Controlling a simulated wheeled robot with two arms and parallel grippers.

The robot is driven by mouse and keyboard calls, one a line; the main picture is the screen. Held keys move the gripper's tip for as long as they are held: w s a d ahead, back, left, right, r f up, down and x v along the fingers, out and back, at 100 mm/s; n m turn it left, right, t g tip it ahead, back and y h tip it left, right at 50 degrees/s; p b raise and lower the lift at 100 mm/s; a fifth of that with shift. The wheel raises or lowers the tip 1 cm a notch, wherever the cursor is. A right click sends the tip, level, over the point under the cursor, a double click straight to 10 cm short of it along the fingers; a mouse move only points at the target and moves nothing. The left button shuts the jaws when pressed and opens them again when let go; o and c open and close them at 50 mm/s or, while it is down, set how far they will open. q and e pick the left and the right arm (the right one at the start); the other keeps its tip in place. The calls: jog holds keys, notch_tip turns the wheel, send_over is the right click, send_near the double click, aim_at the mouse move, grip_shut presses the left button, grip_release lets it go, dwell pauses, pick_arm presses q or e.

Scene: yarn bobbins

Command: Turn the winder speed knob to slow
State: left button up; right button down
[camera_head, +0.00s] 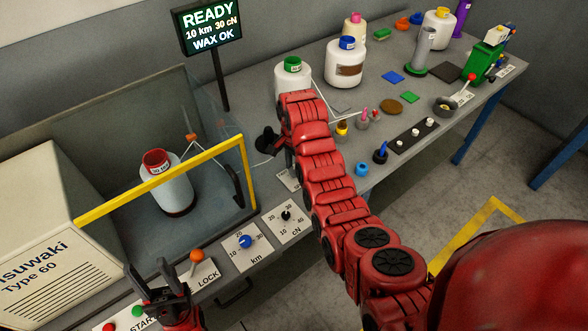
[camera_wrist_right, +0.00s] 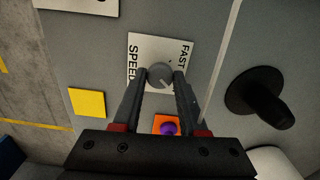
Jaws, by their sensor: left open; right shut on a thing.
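The speed knob (camera_wrist_right: 159,75) is a round grey knob on a white plate (camera_wrist_right: 148,44) in the right wrist view. The plate reads SPEED along its left side and FAST along its right side; no SLOW label is readable. A light mark shows on the knob, but its exact direction is unclear. My right gripper (camera_wrist_right: 160,80) is shut on the knob, a finger at each side. In the head view my right arm hides the knob, and only a plate edge (camera_head: 288,181) shows. My left gripper (camera_head: 150,272) is open and empty near the front left.
A black post (camera_wrist_right: 262,98) stands right of the plate in the wrist view. An orange square with a purple knob (camera_wrist_right: 168,128) lies below it. A yellow-framed clear guard (camera_head: 170,180) encloses a bobbin (camera_head: 170,190). The km dial (camera_head: 246,242) and cN dial (camera_head: 287,216) sit along the front.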

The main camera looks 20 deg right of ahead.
aim_at(294, 169)
jog(key=shift+m, duration=0.4)
jog(key=shift+c, duration=2.2)
grip_release()
notch_tip(294, 169, up, 17)
jog(key=p, duration=1.3)
jog(key=shift+r+p, duration=0.2)
jog(key=shift+p, duration=0.15)
